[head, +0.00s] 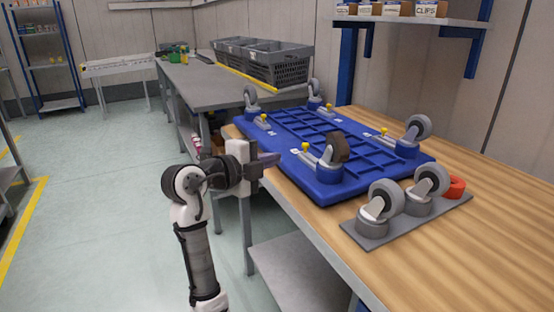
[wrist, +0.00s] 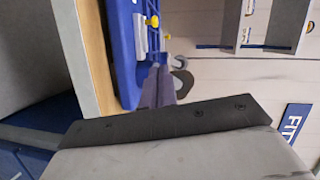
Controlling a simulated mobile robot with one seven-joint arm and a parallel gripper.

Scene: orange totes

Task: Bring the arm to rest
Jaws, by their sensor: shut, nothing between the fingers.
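My gripper (head: 270,161) is at the end of my bent arm in the head view, at the near left edge of the wooden workbench. Its fingers are shut and hold nothing. They point right toward the blue dolly, and I cannot tell the gap between them. In the wrist view the closed fingers (wrist: 158,86) show in front of the blue dolly's edge (wrist: 122,60). In the head view the blue dolly (head: 290,150) lies upside down on the workbench (head: 480,250), with several casters upward.
A grey plate (head: 370,235) with two casters stands at the dolly's near right, beside a red ring (head: 456,188). Grey crates (head: 270,62) stand on the farther grey table (head: 215,90). A shelf with boxes (head: 430,18) hangs above. The floor at left is open.

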